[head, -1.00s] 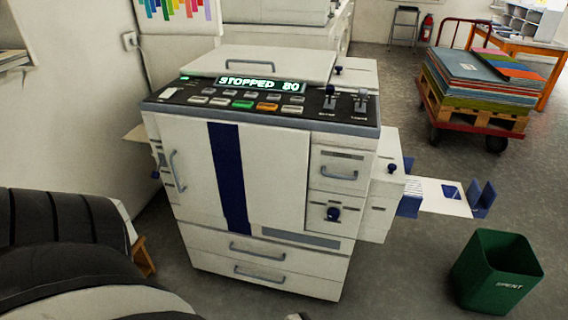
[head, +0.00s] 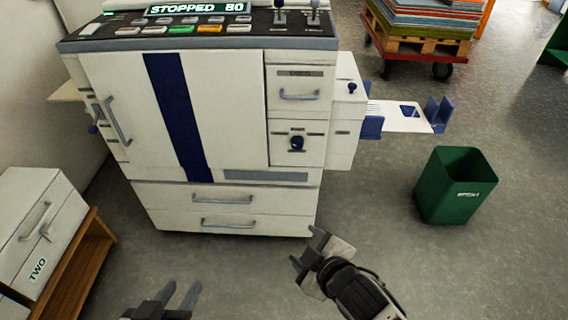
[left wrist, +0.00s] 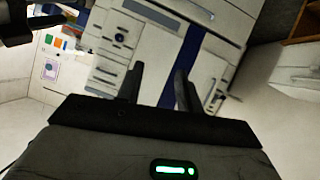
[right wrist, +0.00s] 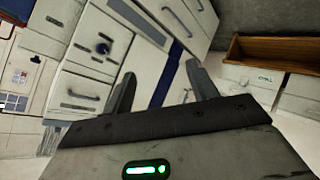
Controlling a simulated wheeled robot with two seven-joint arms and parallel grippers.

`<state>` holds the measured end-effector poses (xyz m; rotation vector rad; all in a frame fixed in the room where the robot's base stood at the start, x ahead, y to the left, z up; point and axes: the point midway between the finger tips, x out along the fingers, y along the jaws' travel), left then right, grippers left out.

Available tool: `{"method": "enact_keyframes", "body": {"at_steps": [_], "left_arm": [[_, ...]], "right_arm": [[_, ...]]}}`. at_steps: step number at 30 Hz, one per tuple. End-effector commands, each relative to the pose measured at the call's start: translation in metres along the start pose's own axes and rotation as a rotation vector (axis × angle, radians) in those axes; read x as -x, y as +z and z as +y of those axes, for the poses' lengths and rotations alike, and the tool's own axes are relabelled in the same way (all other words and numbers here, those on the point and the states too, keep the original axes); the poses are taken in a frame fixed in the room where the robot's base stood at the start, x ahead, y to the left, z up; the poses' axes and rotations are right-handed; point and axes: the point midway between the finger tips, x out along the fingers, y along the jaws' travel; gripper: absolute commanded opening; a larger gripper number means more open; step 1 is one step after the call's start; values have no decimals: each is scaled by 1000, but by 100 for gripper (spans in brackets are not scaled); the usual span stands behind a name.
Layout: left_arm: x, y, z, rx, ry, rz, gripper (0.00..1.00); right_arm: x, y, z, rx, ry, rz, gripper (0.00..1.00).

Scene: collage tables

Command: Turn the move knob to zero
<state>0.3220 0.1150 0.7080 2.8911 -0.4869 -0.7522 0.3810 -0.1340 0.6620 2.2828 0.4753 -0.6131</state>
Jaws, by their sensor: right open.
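The white machine (head: 215,100) stands ahead, its display (head: 198,8) reading "STOPPED 80". A dark blue knob (head: 297,143) sits on its lower right front panel; it also shows in the left wrist view (left wrist: 119,37) and the right wrist view (right wrist: 103,48). A smaller blue knob (head: 351,87) is on the right side unit. I cannot read which one is the move knob. My right gripper (head: 307,250) is open and empty, low in front of the machine. My left gripper (head: 178,296) is open and empty at the bottom edge. Neither touches the machine.
A green bin (head: 433,187) stands on the floor at right. A paper tray (head: 400,115) juts from the machine's right side. A drawer box (head: 35,225) marked "TWO" rests on a wooden stand at left. Floor before the machine is clear.

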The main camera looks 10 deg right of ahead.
Motion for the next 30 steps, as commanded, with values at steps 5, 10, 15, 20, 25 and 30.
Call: {"method": "enact_keyframes", "body": {"at_steps": [5,10,15,20,25,30], "left_arm": [[-39,43,5,82,95,117,36],[-54,60,16,153,193,207,36],[-58,68,25,201,269,266,36],[-57,68,30,223,304,292,36],[-56,63,31,224,318,320,36],[-57,49,29,159,324,421,36]], "right_arm": [[-103,22,6,639,174,-65,58],[-156,18,41,1167,370,-234,58],[-176,6,76,1509,524,-435,58],[-177,-4,94,1651,591,-553,58],[-184,-8,106,1681,605,-583,58],[-208,-9,126,1678,603,-582,58]]}}
